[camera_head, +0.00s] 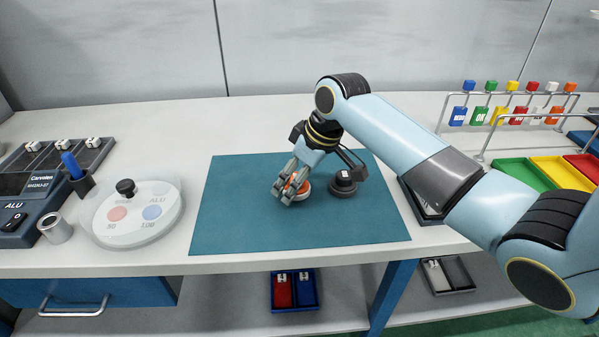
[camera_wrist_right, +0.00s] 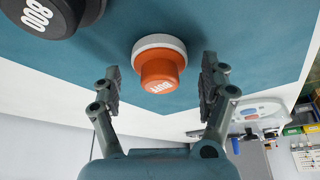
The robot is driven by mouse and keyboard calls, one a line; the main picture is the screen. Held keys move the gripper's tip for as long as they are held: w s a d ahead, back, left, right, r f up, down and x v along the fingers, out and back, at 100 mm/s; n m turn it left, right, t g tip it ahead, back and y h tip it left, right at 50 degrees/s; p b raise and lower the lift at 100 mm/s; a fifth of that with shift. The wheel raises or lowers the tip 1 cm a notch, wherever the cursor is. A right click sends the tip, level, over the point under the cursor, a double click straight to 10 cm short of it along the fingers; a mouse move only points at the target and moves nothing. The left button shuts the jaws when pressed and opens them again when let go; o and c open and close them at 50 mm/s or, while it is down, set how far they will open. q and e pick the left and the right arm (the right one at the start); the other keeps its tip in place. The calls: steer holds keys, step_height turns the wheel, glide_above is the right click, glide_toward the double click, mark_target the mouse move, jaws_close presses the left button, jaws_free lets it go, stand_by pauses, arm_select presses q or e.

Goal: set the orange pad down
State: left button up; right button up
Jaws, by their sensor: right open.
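The orange pad (camera_head: 296,184) has an orange knob on a pale round base. It rests on the teal mat (camera_head: 235,210), partly hidden by my right gripper in the head view. In the right wrist view the orange pad (camera_wrist_right: 159,68) lies between and just beyond the open fingers, with white lettering on its knob. My right gripper (camera_head: 288,187) is open around or just above it; in the wrist view my right gripper (camera_wrist_right: 160,85) shows clear gaps on both sides of the pad. My left gripper is not in view.
A dark grey pad (camera_head: 342,184) stands on the mat, close to the right of the orange one. A round white plate (camera_head: 138,212) with coloured discs and a black knob is at left. Coloured bins (camera_head: 560,172) and a tag rack (camera_head: 512,93) are at right. The mat's left part is clear.

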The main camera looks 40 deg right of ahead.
steer(key=v, duration=1.2)
steer(key=s+a+f+m+h, duration=0.1)
steer(key=s+a+f+m, duration=0.15)
steer(key=s, duration=0.85)
steer(key=s+a+f+m+h, duration=0.1)
steer(key=s+a+f+h, duration=0.15)
steer(key=s, duration=0.85)
step_height(320, 180, down, 36)
steer(key=s+d+g+b, duration=0.2)
steer(key=s+d+b, duration=0.1)
steer(key=b, duration=0.5)
steer(key=s+f+g+b, duration=0.1)
steer(key=s+f+b, duration=0.4)
steer(key=s+f, duration=1.2)
step_height(320, 180, down, 2)
steer(key=shift+s+d+f+y, duration=0.15)
steer(key=shift+d+f+y, duration=0.05)
steer(key=shift+y, duration=0.25)
steer(key=shift+m, duration=0.25)
